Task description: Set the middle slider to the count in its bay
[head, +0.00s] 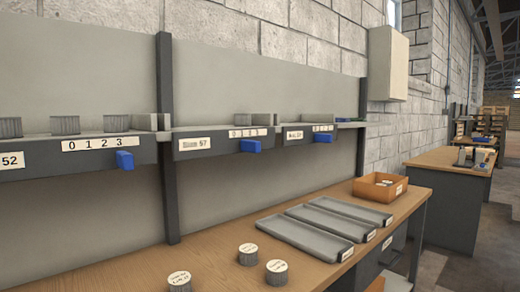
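Three blue sliders sit on the dark front rail of a shelf. The middle slider (250,146) hangs below a 0-to-3 number strip (248,132), right of a label reading about "Size 57" (195,143). It looks near the strip's middle, but I cannot read its exact number. On the shelf of its bay I see one grey cylinder (242,120), beside a grey block; more could be hidden. The left slider (125,160) is near the 3 of its strip (100,144). The right slider (323,136) is under a small strip. Neither gripper shows.
The left bay holds several grey cylinders (65,124). A dark post (167,140) divides the rack. On the wooden bench (220,267) stand loose labelled cylinders (248,255), grey trays (300,238) and an orange box (371,190). The space before the middle slider looks clear.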

